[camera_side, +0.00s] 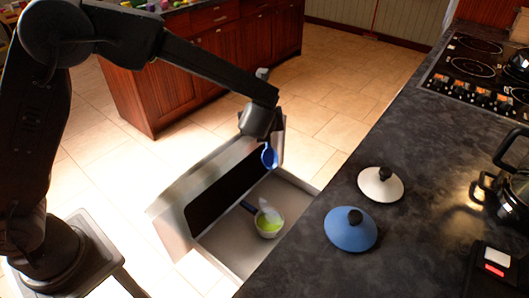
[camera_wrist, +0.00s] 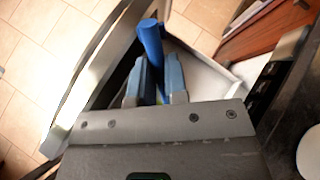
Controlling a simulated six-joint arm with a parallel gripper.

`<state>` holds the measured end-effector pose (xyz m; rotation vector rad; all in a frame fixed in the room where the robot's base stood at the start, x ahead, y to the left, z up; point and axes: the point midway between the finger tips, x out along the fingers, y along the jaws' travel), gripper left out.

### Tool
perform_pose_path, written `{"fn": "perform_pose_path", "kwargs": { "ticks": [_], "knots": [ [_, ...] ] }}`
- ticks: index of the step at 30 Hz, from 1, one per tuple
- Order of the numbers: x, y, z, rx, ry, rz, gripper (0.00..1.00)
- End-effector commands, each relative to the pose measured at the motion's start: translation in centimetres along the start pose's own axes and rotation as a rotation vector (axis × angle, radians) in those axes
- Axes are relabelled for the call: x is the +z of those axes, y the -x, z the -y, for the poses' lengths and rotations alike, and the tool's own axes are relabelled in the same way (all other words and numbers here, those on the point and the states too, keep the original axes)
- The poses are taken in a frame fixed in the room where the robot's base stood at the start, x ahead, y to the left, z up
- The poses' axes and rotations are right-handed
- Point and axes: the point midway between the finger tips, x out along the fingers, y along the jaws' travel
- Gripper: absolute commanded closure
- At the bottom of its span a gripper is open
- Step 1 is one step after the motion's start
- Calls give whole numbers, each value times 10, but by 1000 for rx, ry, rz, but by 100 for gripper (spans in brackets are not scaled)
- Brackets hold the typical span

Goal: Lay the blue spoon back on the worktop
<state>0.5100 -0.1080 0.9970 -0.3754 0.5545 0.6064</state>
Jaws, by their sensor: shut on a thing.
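My gripper (camera_side: 267,138) is shut on the blue spoon (camera_side: 269,156) and holds it above the open microwave drawer (camera_side: 217,243). In the side view the spoon's rounded blue end hangs below the gripper. In the wrist view, the blue handle (camera_wrist: 150,42) sticks out beyond the fingers of my gripper (camera_wrist: 160,75); the rest of the spoon is hidden. The dark worktop (camera_side: 312,262) is to the right of the drawer, and the spoon is apart from it.
A pale bowl (camera_side: 268,232) with green contents stands in the drawer, with a dark handle-like piece (camera_side: 248,207) beside it. A blue lid (camera_side: 345,236) and a white lid (camera_side: 376,193) lie on the worktop. A pot (camera_side: 515,197) and hob (camera_side: 470,70) are farther right. Worktop between lids and hob looks clear.

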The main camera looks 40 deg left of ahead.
Motion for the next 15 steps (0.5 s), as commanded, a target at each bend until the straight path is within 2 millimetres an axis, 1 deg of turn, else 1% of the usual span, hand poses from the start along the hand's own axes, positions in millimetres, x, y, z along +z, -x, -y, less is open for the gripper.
{"fn": "perform_pose_path", "kwargs": {
  "ticks": [1, 3, 12, 13, 15],
  "knots": [
    [16, 10, 3, 2, 9, -13, 100],
    [30, 20, 6, 7, 7, -37, 100],
    [76, 56, 16, 25, 2, -117, 100],
    [80, 59, 17, 26, 2, -126, 100],
    [68, 65, 20, 61, 18, -156, 100]
  ]
}}
